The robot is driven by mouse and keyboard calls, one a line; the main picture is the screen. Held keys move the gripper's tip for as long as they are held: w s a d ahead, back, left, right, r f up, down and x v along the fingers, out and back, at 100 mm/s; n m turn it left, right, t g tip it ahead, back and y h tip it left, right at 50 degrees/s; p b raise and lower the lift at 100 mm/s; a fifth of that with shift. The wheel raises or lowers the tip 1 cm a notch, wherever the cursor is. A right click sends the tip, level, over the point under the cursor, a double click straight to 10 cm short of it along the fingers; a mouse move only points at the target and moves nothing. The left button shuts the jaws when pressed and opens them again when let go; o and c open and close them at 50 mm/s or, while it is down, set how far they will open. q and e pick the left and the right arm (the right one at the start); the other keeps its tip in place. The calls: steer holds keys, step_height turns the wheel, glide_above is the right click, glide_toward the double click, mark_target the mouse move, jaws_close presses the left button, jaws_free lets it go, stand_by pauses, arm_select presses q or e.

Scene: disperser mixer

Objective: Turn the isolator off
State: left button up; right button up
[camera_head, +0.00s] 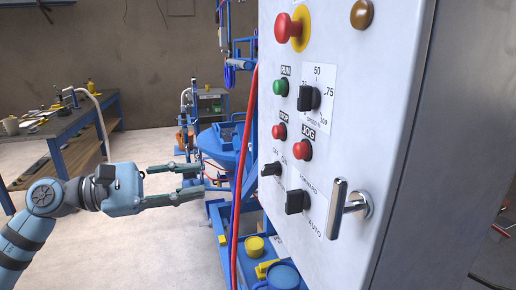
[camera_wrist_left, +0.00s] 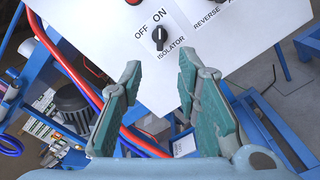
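The isolator switch (camera_wrist_left: 160,36) is a black rotary knob on the white panel, with OFF and ON printed beside it. In the left wrist view its handle stands roughly upright, towards the ON label. In the head view the isolator knob (camera_head: 271,169) is low on the panel's left side. My left gripper (camera_head: 201,180) is open and empty, left of the panel and apart from the knob. In the left wrist view the gripper (camera_wrist_left: 160,68) has its fingers spread, with the knob beyond and between the tips. My right gripper is out of view.
The control panel (camera_head: 340,130) also carries a red emergency stop (camera_head: 288,28), other buttons and knobs, and a metal door handle (camera_head: 342,208). A red cable (camera_head: 241,190) runs down its left edge. Blue machine frames stand behind; a workbench (camera_head: 60,130) is far left.

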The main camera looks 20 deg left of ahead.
mark_target(263, 171)
arm_select(q)
steer(key=p+x, duration=0.4)
steer(key=x, duration=0.9)
steer(key=shift+a, duration=0.1)
steer(key=shift+w+d+f, duration=0.15)
steer(key=shift+w+d, duration=0.15)
steer(key=shift+d, duration=0.05)
steer(key=shift+a, duration=0.1)
jaws_close()
